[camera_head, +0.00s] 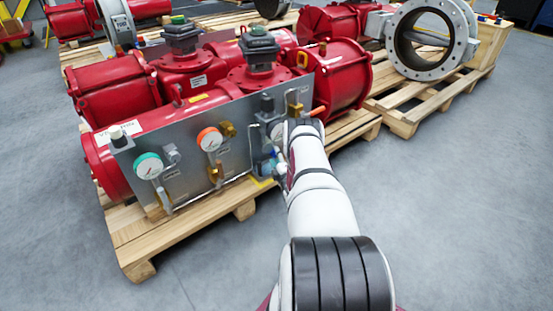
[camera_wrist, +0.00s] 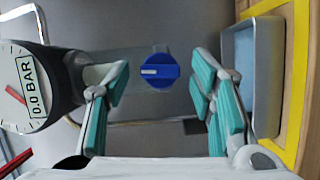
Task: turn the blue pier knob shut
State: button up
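The blue knob (camera_wrist: 159,71) shows in the wrist view, a round blue disc with a raised grip and a white line lying about horizontal in the picture. My gripper (camera_wrist: 158,85) is open, with its teal-padded fingers on either side of the knob. There is a clear gap between each finger and the knob, and nothing is held. In the head view my arm reaches to the right part of the grey panel (camera_head: 230,118), and my gripper and the knob are mostly hidden behind the arm.
A gauge (camera_wrist: 25,88) reading 0.0 BAR is close to the left finger. A grey tray-like part (camera_wrist: 252,75) and a yellow edge (camera_wrist: 297,90) are on the right. The panel carries a teal-rimmed gauge (camera_head: 149,166), an orange-rimmed gauge (camera_head: 210,139) and pipes. Red actuators (camera_head: 115,88) stand behind on a wooden pallet (camera_head: 190,224).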

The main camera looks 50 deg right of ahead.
jog(key=c, duration=0.9)
jog(key=shift+c, duration=0.2)
jog(key=shift+m, duration=0.3)
jog(key=m+g+y, duration=0.1)
jog(key=m, duration=0.2)
jog(key=shift+r, duration=0.2)
jog(key=m+y, duration=0.2)
jog(key=m, duration=0.1)
jog(key=shift+s+d+r, duration=0.1)
jog(key=shift+d, duration=0.1)
jog(key=m+y, duration=0.2)
jog(key=m, duration=0.1)
jog(key=shift+d, duration=0.1)
jog(key=shift+d+m+y, duration=0.1)
jog(key=shift+m+y, duration=1)
jog(key=shift+m, duration=0.3)
jog(key=shift+r, duration=0.1)
